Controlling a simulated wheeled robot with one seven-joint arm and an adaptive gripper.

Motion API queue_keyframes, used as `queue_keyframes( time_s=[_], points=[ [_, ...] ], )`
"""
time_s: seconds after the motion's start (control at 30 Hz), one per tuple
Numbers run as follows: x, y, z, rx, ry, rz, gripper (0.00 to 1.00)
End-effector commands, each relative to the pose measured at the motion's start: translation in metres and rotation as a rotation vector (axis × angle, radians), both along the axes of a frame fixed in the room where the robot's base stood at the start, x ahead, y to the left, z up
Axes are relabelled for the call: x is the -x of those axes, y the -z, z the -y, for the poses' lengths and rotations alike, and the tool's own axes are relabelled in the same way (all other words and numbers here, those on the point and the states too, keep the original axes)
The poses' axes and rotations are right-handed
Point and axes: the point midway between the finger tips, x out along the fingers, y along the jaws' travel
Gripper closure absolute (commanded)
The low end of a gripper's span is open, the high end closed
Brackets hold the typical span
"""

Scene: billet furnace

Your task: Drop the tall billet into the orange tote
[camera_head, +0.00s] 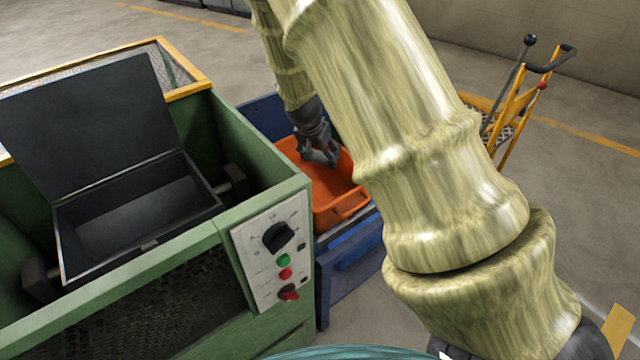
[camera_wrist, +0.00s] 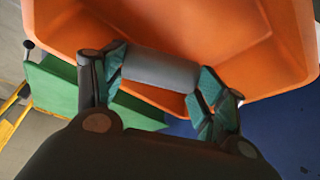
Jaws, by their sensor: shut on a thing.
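The tall billet (camera_wrist: 160,70) is a smooth grey cylinder. In the wrist view it lies crosswise between the teal pads of my gripper (camera_wrist: 161,84), which is shut on it. The orange tote (camera_wrist: 190,25) is an open bin behind and below the billet in that view. In the head view my gripper (camera_head: 322,156) is over the orange tote (camera_head: 338,210), and the billet is hard to make out there. My arm hides the tote's right part. I cannot tell how far the billet is above the tote floor.
The tote rests on a blue stand (camera_head: 345,250). Left of it is a green furnace (camera_head: 150,270) with an open dark lid (camera_head: 90,125) and a control panel (camera_head: 274,250). A yellow trolley (camera_head: 515,115) stands at the right. Grey floor is free behind.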

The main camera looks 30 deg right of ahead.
Motion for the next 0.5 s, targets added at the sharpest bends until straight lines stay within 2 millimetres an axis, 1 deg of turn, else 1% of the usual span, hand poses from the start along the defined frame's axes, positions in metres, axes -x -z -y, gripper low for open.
queue_keyframes(
  time_s=[0.03,0.1,0.4,0.43,0.5],
  points=[
    [-0.0008,0.0039,0.0003,0.000,0.000,0.001,0.81],
    [-0.0008,0.0057,0.0004,0.001,0.000,0.002,0.81],
    [-0.0007,0.0058,0.0004,0.001,0.000,0.002,0.81],
    [-0.0007,0.0057,0.0004,0.001,0.001,0.002,0.25],
    [-0.0007,0.0058,0.0004,0.000,0.001,0.002,0.12]
  ],
)
